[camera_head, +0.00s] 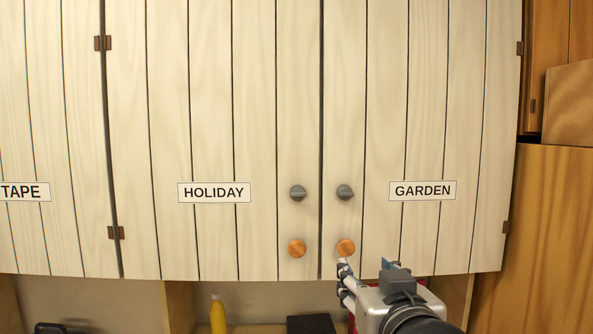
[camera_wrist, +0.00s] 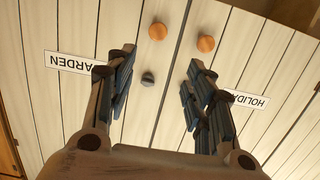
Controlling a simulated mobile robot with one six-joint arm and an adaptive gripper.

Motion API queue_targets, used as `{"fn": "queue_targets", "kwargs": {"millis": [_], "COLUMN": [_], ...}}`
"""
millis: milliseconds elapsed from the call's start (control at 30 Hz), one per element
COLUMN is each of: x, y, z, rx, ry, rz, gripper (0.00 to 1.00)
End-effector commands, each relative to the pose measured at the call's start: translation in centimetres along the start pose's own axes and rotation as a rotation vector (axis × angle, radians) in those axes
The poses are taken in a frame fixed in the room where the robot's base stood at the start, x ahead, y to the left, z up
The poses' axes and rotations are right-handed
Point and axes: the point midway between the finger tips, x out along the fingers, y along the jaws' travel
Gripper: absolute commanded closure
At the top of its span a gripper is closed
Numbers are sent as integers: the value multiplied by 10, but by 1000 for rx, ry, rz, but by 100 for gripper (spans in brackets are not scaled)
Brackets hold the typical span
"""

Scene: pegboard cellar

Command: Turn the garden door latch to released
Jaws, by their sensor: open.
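The garden door latch (camera_head: 345,191) is a round grey knob on the pale plank door, left of the GARDEN label (camera_head: 422,190) and above a wooden knob (camera_head: 346,247). A horizontal ridge appears to cross it. My gripper (camera_head: 343,270) is just below the garden door's wooden knob, lower than the latch. The wrist view is upside down. There my gripper (camera_wrist: 162,60) is open and empty, and the garden latch (camera_wrist: 148,79) appears between its fingers, nearer the left one. I cannot tell the distance to the door.
The HOLIDAY door (camera_head: 213,100) is to the left, with its own grey latch (camera_head: 298,193) and wooden knob (camera_head: 297,248). Below the cabinet are a yellow bottle (camera_head: 218,315) and a dark box (camera_head: 311,324). A wooden cabinet (camera_head: 540,230) stands at right.

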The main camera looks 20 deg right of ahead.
Motion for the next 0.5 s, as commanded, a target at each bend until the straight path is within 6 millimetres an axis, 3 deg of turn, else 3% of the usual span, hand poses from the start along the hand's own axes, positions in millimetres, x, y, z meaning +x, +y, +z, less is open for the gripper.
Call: {"fn": "queue_targets", "kwargs": {"millis": [33, 100, 200, 367, 500], "x": [-2, -3, -4, 1, 18], "y": [3, 5, 6, 7, 6], "z": [-33, -57, -78, -87, -88], "rx": [2, 2, 4, 4, 3], "ry": [37, 84, 127, 150, 149], "rz": [3, 3, 0, -2, -3], "gripper": [52, 52, 52, 52, 52]}}
